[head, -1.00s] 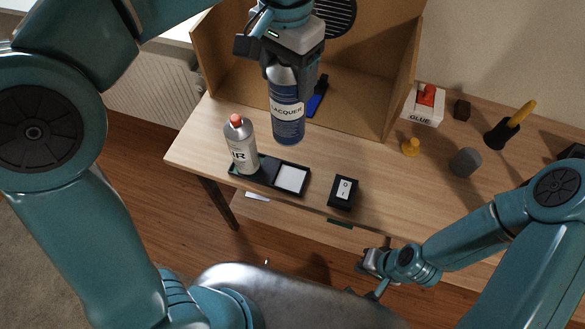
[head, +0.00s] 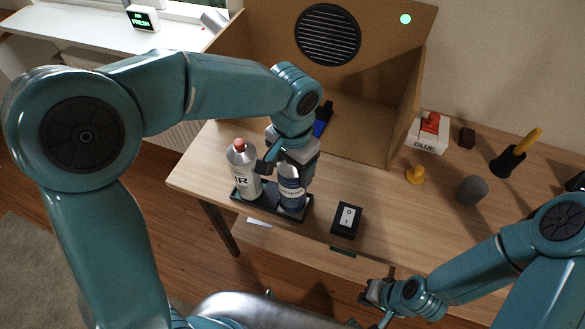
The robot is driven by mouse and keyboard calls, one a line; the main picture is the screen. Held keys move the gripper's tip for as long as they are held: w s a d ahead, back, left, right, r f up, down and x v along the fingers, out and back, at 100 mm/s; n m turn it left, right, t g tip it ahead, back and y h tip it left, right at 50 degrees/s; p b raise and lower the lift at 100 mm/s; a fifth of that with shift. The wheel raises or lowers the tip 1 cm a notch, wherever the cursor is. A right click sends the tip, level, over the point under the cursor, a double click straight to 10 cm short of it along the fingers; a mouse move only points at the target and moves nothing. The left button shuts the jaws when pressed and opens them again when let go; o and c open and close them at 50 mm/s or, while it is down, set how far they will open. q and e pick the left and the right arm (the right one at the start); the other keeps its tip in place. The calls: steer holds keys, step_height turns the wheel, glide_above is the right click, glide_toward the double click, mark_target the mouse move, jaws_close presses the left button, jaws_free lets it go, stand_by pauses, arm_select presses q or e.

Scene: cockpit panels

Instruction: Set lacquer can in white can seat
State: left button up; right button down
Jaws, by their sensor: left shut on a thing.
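My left gripper (head: 290,172) is shut on the upper part of the can from above. A grey can with a red cap (head: 243,173) stands upright in the left part of the tray, close beside my gripper. My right gripper (head: 376,296) is low at the front, off the table edge; its jaws are too small to read.
A black switch box (head: 346,219) sits right of the tray. A brown booth with a round vent (head: 328,35) stands behind.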

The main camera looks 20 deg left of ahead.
arm_select(q)
steer(key=shift+f, duration=0.75)
steer(key=shift+f, duration=0.15)
steer(key=o, duration=1.8)
step_height(320, 180, up, 13)
steer(key=shift+f+p, duration=0.2)
steer(key=shift+p, duration=0.1)
steer(key=shift+s+f, duration=0.1)
